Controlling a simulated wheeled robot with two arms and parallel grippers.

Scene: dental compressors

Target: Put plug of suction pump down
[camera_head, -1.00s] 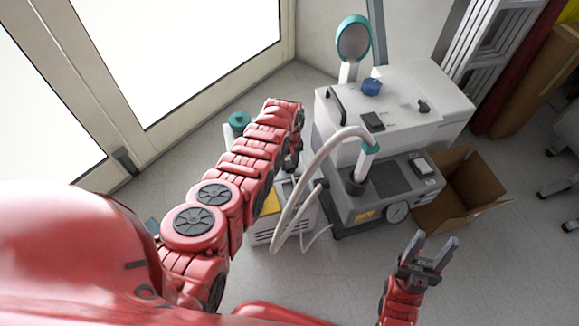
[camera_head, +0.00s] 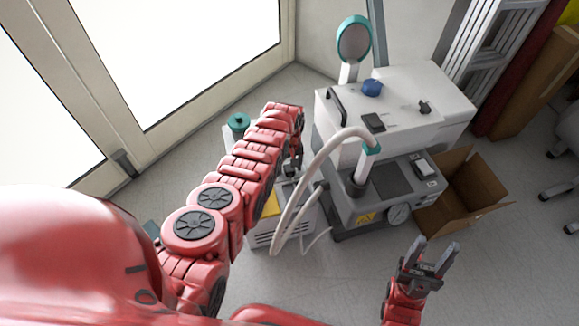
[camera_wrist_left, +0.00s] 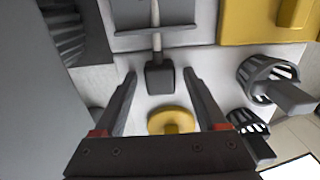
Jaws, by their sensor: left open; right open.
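In the left wrist view, a dark grey block with a pale cord, which looks like the plug (camera_wrist_left: 160,79), sits between and just beyond the fingertips of my left gripper (camera_wrist_left: 160,92). The fingers are apart, with a gap on both sides of the block. In the head view my left gripper (camera_head: 292,165) is mostly hidden by its own arm, above a small white unit with a yellow panel (camera_head: 268,232); the plug cannot be made out there. My right gripper (camera_head: 430,258) is open and empty over the floor at lower right.
A grey and white machine (camera_head: 346,210) with a thick pale hose (camera_head: 298,200) stands right of my left gripper. An open cardboard box (camera_head: 465,190) is beside it. In the wrist view, a yellow round part (camera_wrist_left: 172,119) and black basket-like holders (camera_wrist_left: 262,80) are close to the fingers.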

